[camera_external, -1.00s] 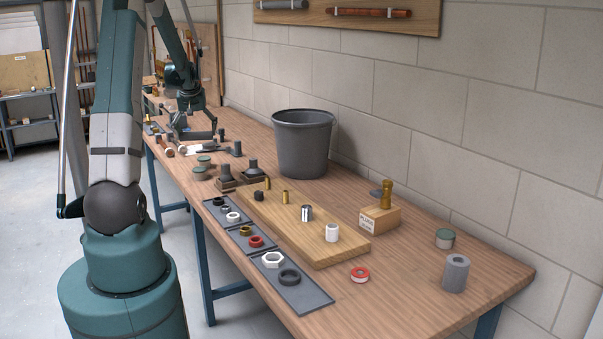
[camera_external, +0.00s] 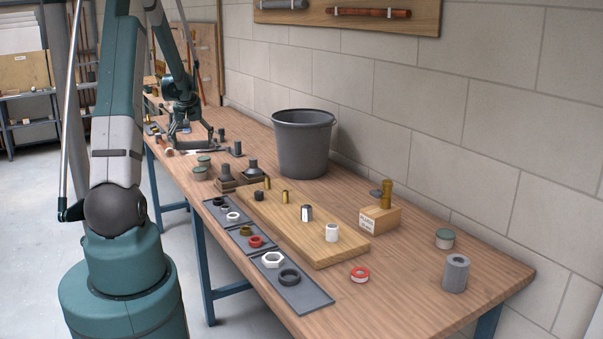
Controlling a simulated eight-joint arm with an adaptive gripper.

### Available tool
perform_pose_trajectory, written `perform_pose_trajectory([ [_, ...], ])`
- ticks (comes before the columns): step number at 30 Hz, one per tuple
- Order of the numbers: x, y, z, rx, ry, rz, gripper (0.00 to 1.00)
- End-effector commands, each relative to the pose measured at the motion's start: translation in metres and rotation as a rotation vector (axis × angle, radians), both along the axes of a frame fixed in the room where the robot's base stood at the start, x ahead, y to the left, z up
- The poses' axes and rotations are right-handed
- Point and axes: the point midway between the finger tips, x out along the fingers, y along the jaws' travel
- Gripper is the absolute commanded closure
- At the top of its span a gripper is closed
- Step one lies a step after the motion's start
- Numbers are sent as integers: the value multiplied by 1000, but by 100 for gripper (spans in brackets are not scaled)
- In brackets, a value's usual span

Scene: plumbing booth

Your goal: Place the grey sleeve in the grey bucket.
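A grey upright cylinder with a hole in its top (camera_external: 455,273), which looks like the grey sleeve, stands on the workbench near its front right corner. The grey bucket (camera_external: 303,148) stands upright and open-topped at the back of the bench, by the wall; its inside bottom is hidden. My gripper (camera_external: 190,142) points down low over the far left end of the bench, well away from both the sleeve and the bucket. Its fingers look spread apart, with nothing visible between them, though it is small in the view.
A wooden board (camera_external: 318,247) carries several small fittings. Grey mats (camera_external: 303,296) hold rings and nuts. The bench around the sleeve is clear.

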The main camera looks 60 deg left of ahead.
Motion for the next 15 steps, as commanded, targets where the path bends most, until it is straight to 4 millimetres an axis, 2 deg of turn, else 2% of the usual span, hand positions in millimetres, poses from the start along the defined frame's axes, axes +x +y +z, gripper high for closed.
perform_pose_trajectory([
  [1, 0, 0, -11, 0, 0, 0, 20],
  [9, 0, 1, -61, 0, 0, 0, 20],
  [15, 0, 0, -88, 0, 0, 0, 20],
])
